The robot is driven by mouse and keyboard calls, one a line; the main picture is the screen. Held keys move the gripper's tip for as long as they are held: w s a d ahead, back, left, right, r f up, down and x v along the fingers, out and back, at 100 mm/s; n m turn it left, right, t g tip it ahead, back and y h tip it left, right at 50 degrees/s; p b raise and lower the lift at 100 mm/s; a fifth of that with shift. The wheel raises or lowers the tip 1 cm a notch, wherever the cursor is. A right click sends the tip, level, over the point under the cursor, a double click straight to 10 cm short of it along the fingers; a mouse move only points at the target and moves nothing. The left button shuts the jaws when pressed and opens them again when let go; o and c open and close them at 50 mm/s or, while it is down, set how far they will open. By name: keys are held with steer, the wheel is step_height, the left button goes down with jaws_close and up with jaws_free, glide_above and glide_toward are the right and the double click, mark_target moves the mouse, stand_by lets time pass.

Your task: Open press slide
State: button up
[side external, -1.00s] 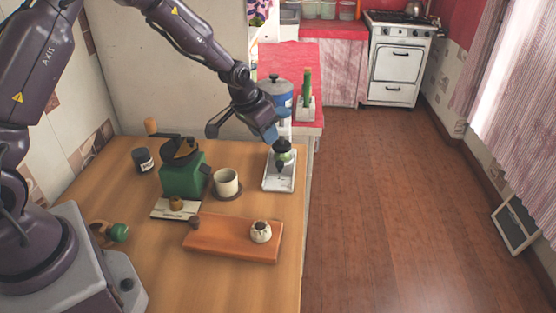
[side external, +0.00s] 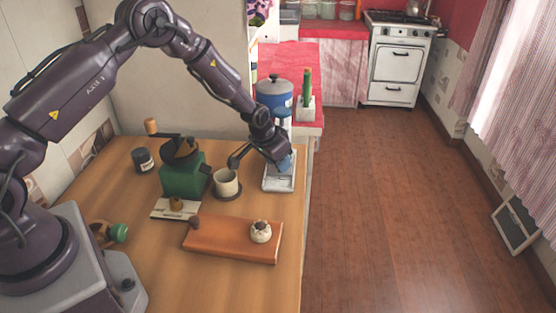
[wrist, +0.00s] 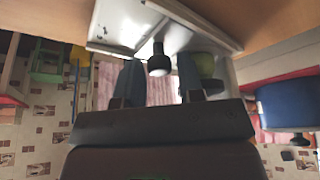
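The white press (side external: 279,185) stands at the right edge of the wooden table. Its flat base shows in the side view, while its upper part is mostly hidden by my gripper (side external: 285,163). In the wrist view the white press body (wrist: 125,22) is at the top, with a black knob (wrist: 158,62) sticking out from it. My gripper's fingers (wrist: 159,78) are apart on either side of the knob's line, with gaps visible. I cannot tell how deep the knob sits between them.
A cream cup (side external: 227,182) on a dark coaster stands close left of my gripper. A green grinder (side external: 183,178), a dark jar (side external: 142,160) and an orange board (side external: 215,239) with a small white pot (side external: 261,231) are also on the table. A blue pot (side external: 273,92) stands behind.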

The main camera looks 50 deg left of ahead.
jaws_close()
steer(key=s+d, duration=0.6)
steer(key=shift+w, duration=0.1)
steer(key=shift+o, duration=0.2)
jaws_free()
steer(key=shift+a, duration=0.1)
steer(key=shift+r, duration=0.1)
steer(key=v, duration=1.3)
